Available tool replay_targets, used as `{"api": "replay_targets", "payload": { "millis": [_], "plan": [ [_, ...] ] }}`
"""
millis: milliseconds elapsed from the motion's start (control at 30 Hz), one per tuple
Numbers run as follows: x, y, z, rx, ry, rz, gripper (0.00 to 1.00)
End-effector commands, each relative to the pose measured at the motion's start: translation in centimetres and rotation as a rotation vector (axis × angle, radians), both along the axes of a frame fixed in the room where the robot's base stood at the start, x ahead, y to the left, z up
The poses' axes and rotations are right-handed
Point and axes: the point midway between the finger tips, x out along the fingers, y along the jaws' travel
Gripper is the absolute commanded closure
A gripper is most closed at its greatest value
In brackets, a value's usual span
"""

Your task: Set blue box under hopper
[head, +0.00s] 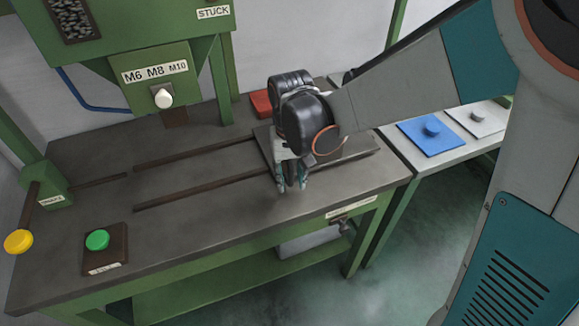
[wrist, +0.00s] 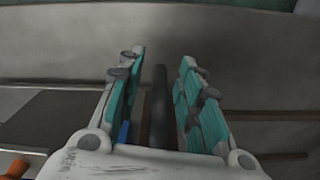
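The green hopper (head: 125,68) with the "M6 M8 M10" label and a white knob hangs over the back left of the bench. My gripper (head: 291,183) points down over the bench, near a dark flat plate (head: 350,149). In the wrist view my gripper (wrist: 158,95) has its teal-padded fingers apart. A dark upright rod-like shape (wrist: 158,108) shows between them; I cannot tell what it belongs to or whether it is touched. A flat blue square piece with a knob (head: 428,136) lies on the side table. No blue box is clearly visible.
The bench (head: 225,205) has two long slots. A green button (head: 97,240) and a yellow knob (head: 18,242) are at its left. A red object (head: 261,103) is behind my gripper. A pale square piece with a knob (head: 480,117) lies beside the blue one. The front middle is clear.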

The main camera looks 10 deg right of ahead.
Motion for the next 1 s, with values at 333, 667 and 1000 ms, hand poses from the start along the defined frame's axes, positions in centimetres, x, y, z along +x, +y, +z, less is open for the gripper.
{"api": "replay_targets", "payload": {
  "millis": [333, 667, 1000],
  "plan": [
    [0.0, 0.0, 0.0, 0.0, 0.0, 0.0, 1.0],
    [-0.2, 0.7, 0.0, 0.001, 0.0, 0.0, 1.0],
    [-1.9, 6.7, 0.1, 0.003, 0.001, 0.007, 1.0]
  ]
}}
